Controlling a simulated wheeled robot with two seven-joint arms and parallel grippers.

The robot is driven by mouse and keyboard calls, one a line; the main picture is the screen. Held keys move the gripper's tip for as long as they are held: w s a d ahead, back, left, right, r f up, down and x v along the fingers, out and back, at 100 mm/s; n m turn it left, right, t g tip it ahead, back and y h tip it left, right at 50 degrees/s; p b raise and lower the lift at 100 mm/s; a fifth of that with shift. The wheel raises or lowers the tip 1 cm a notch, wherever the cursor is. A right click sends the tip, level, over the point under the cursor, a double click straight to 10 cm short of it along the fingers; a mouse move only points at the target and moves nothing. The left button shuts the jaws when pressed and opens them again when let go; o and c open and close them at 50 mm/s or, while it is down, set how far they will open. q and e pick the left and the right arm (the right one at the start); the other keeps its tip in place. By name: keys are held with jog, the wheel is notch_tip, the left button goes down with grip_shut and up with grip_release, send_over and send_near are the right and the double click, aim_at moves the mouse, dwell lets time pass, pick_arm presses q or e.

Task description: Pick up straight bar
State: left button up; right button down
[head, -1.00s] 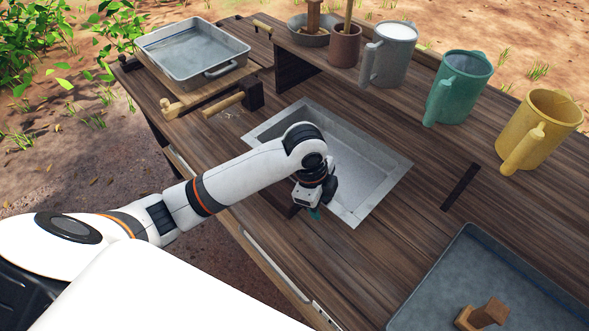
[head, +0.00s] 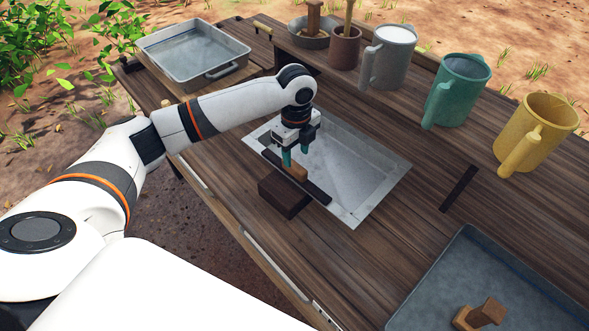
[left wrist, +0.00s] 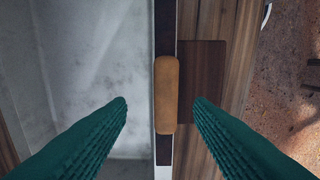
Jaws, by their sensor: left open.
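A dark straight bar (head: 319,191) with a rounded light-wood handle (head: 298,172) lies along the near-left rim of the metal basin. In the left wrist view the handle (left wrist: 167,95) stands upright in the picture, over the dark bar (left wrist: 165,148). My left gripper (head: 295,158) is open, with teal ribbed fingers pointing down above the handle. In the left wrist view its fingertips (left wrist: 160,103) are on either side of the handle, with gaps on both sides. My right gripper is not in view.
The basin (head: 362,208) is sunk in the wooden table. A dark block (head: 284,196) sits beside it at the table's near edge. A grey pan (head: 195,55), several mugs, including a green one (head: 462,90), and a grey tray (head: 440,280) stand around.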

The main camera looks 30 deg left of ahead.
aim_at(294, 164)
pick_arm(q)
jog(key=shift+s+f+p, duration=0.2)
jog(key=shift+f+p, duration=0.15)
jog(key=shift+f, duration=1.1)
jog(key=shift+s+f+p, duration=0.15)
jog(key=shift+f+p, duration=0.2)
jog(key=shift+f, duration=1.1)
jog(key=shift+r, duration=0.1)
grip_shut()
